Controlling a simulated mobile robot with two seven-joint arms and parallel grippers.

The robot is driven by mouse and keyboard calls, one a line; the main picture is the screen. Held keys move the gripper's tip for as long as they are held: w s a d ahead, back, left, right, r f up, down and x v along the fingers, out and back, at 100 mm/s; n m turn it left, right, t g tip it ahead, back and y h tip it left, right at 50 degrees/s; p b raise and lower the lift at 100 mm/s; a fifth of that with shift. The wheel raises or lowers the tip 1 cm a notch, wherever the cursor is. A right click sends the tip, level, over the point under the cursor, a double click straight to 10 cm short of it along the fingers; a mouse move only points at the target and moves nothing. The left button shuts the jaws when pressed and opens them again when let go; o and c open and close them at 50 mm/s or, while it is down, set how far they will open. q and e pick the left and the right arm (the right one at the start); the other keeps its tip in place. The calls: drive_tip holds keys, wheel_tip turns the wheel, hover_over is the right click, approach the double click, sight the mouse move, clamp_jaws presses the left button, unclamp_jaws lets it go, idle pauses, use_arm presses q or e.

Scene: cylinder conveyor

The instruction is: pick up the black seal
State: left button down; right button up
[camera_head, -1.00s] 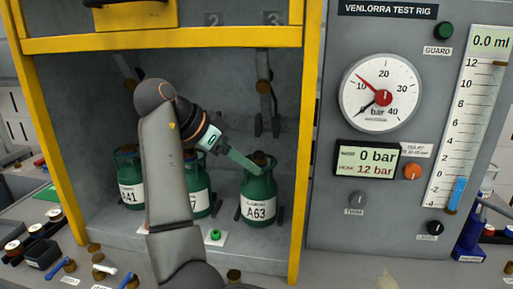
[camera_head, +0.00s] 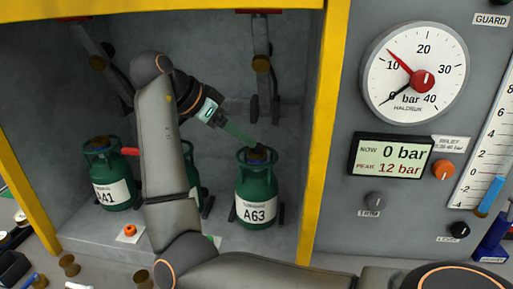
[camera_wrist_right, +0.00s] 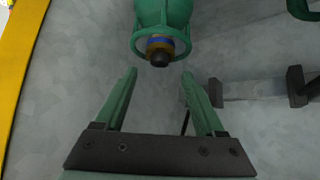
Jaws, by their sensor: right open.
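No loose black seal can be made out for certain. My right gripper (camera_head: 252,144) is open with green fingers, beside the top of the green cylinder marked A63 (camera_head: 257,190). In the right wrist view its two fingers (camera_wrist_right: 159,76) stand apart with nothing between them. Just beyond the fingertips is a green cylinder's collar (camera_wrist_right: 183,46), around a valve with blue and yellow bands and a dark, blackish tip (camera_wrist_right: 160,59). I cannot tell whether that tip is a seal. My left gripper is not in view.
Cylinder A41 (camera_head: 108,180) stands at the left of the yellow-framed bay; another cylinder is mostly hidden by my right arm. An orange ring lies on a white card (camera_head: 119,238). A dark clamp (camera_head: 261,75) hangs above A63. The gauge panel (camera_head: 335,220) stands to the right.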

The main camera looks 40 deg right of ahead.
sight(251, 154)
drive_tip(key=x, duration=0.5)
drive_tip(key=shift+d, duration=0.1)
clamp_jaws()
idle(0.4)
